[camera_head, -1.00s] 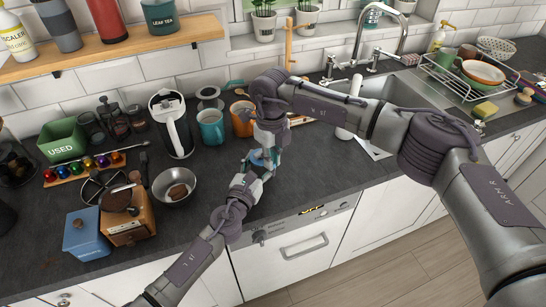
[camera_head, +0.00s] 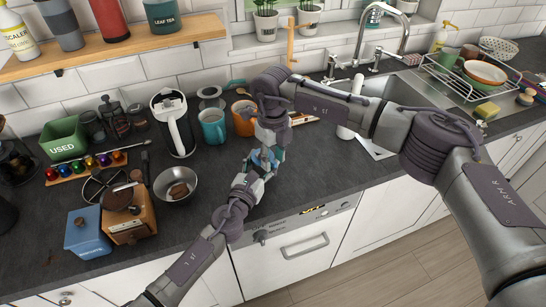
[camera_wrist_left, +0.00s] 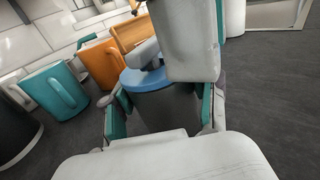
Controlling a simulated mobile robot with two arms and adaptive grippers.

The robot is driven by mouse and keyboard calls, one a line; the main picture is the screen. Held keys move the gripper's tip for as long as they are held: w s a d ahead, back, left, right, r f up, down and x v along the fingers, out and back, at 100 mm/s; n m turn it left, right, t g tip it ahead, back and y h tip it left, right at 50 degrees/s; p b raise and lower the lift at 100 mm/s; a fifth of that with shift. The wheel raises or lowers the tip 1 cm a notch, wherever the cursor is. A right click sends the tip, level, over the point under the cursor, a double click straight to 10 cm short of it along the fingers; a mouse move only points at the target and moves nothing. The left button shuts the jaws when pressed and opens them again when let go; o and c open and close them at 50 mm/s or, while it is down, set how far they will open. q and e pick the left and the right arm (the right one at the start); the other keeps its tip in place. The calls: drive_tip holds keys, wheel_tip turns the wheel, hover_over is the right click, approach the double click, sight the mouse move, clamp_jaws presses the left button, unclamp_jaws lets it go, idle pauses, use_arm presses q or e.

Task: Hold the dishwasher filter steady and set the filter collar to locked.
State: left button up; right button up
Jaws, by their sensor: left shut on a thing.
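The dishwasher filter is a dark grey cylinder in the left wrist view (camera_wrist_left: 167,108). My left gripper (camera_wrist_left: 165,103) has a finger on each side of its body and is shut on it. The blue filter collar (camera_wrist_left: 135,79) sits on top, with a grey raised part. In the head view, the blue collar (camera_head: 260,160) shows in part between my two grippers. My right gripper (camera_head: 265,154) is directly above it, fingers pointing down. One of its pale fingers covers part of the collar in the wrist view. Whether it grips the collar cannot be told.
A teal mug (camera_head: 212,128) and an orange mug (camera_head: 243,118) stand behind the grippers. A metal bowl (camera_head: 175,186) and a wooden grinder (camera_head: 128,222) are at the left. The sink (camera_head: 385,88) is at the right. The worktop's front edge is close.

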sight(273, 162)
wheel_tip(273, 162, up, 12)
idle(0.4)
drive_tip(key=shift+f, duration=0.15)
use_arm(q)
drive_tip(key=o, duration=1.2)
drive_tip(key=shift+o, duration=0.2)
